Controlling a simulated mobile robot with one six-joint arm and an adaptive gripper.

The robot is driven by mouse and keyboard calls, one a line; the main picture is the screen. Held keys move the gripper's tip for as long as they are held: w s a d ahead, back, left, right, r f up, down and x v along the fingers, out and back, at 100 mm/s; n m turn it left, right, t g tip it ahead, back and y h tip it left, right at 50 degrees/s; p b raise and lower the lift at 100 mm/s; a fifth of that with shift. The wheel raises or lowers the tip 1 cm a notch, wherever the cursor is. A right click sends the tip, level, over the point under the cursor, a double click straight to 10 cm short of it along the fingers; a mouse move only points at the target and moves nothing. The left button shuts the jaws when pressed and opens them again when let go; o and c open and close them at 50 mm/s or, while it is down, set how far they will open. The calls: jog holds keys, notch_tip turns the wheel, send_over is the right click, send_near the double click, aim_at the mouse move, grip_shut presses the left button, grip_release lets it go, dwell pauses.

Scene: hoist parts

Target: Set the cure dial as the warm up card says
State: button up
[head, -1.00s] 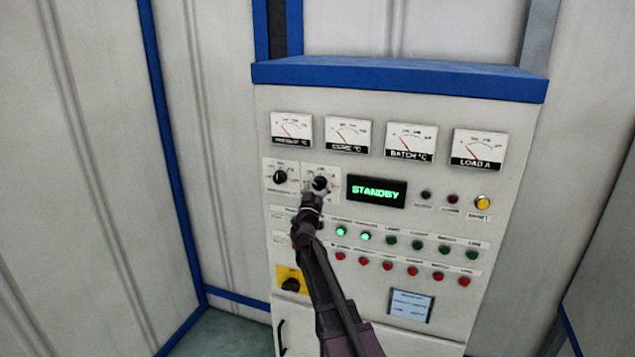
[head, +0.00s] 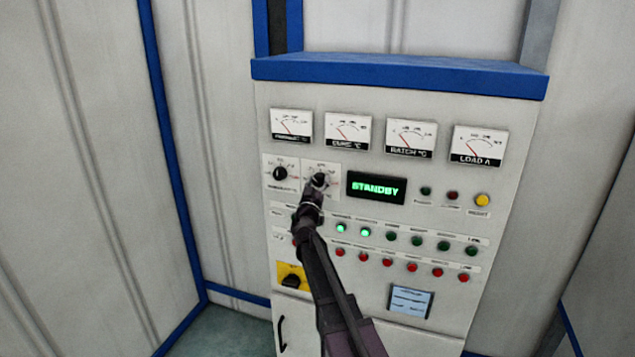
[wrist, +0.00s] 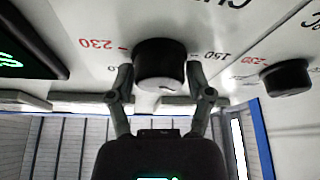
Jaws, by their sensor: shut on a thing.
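The cure dial (wrist: 158,65) is a round black knob on the pale panel, with red 230 and black 150 marks around it in the wrist view. My gripper (wrist: 160,80) has its two fingers on either side of this knob and is shut on it. In the head view, my gripper (head: 318,187) covers much of the dial, and its pointer setting cannot be read. A pale blue-grey card or screen (head: 410,302) is low on the panel at the right; its text is too small to read.
A second black dial (head: 280,174) is close on the left. A green STANDBY display (head: 376,188) is close on the right. Rows of green and red buttons (head: 413,266) lie below, with a yellow-plated black switch (head: 291,280) at lower left. Several gauges (head: 348,132) line the top.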

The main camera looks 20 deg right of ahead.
jog(key=shift+w+m, duration=0.1)
jog(key=shift+m, duration=0.2)
jog(key=m+g+h, duration=0.1)
jog(key=m, duration=0.2)
jog(key=m+g+h, duration=0.1)
jog(key=m, duration=0.1)
jog(key=shift+r+m+h, duration=0.1)
jog(key=shift+m+h, duration=0.3)
jog(key=m+g+h, duration=0.1)
jog(key=m, duration=0.1)
jog(key=m+g+p, duration=0.1)
jog(key=m, duration=0.2)
jog(key=m+g+h, duration=0.1)
jog(key=m, duration=0.1)
jog(key=shift+m+g+h, duration=0.3)
jog(key=shift+m, duration=0.1)
jog(key=m+g+p, duration=0.1)
jog(key=m, duration=0.2)
jog(key=m+g+p, duration=0.1)
jog(key=m+p, duration=0.1)
jog(key=m, duration=0.1)
jog(key=shift+d+m+g, duration=0.1)
jog(key=shift+m+g, duration=0.2)
jog(key=m+g+y+p, duration=0.1)
jog(key=m+p, duration=0.1)
jog(key=m, duration=0.2)
jog(key=shift+m, duration=0.3)
jog(key=o, duration=1)
jog(key=shift+f, duration=0.2)
jog(key=shift+o, duration=0.2)
